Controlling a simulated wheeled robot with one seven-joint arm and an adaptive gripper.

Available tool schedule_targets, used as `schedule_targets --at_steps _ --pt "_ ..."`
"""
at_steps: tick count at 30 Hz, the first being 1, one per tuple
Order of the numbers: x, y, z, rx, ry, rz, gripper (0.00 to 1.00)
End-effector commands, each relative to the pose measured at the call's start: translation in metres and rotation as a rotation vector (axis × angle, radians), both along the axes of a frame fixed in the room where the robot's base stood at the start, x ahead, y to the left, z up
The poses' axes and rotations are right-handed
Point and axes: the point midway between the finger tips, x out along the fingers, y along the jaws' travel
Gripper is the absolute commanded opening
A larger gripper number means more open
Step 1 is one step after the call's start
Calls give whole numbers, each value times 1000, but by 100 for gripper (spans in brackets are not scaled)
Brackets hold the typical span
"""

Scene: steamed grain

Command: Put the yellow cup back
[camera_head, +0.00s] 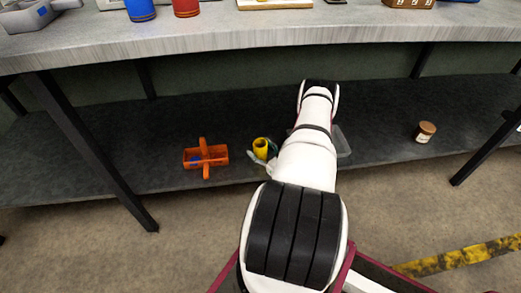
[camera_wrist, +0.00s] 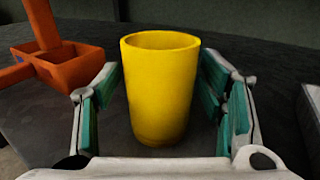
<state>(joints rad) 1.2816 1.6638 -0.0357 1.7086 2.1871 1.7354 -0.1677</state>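The yellow cup (camera_head: 261,147) is upright on or just above the dark lower shelf (camera_head: 380,115); its base is hidden. In the wrist view the yellow cup (camera_wrist: 162,95) stands between the fingers of my gripper (camera_wrist: 160,75). The teal pads are spread on both sides of it, with a visible gap at the left and a narrower one at the right. In the head view my gripper (camera_head: 265,158) is low at the shelf's front, partly hidden by my arm.
An orange carrier with a handle (camera_head: 206,155) is left of the cup, also in the wrist view (camera_wrist: 62,65). A clear container (camera_head: 342,142) is partly behind my arm. A brown jar (camera_head: 425,131) is at right. The grey tabletop (camera_head: 200,35) overhangs the shelf; a blue cup (camera_head: 140,9) and red cup (camera_head: 186,7) stand on it.

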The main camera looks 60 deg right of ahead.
Motion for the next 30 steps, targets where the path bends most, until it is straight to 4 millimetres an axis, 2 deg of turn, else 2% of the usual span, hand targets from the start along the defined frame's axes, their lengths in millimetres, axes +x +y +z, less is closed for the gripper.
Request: schedule_targets --at_steps 10,14,24,30 --pt "0 0 4 0 0 1 64" --pt "-19 6 3 3 3 -2 64" --pt "-85 29 4 3 1 -3 64" --pt "-107 38 3 1 0 -1 64"
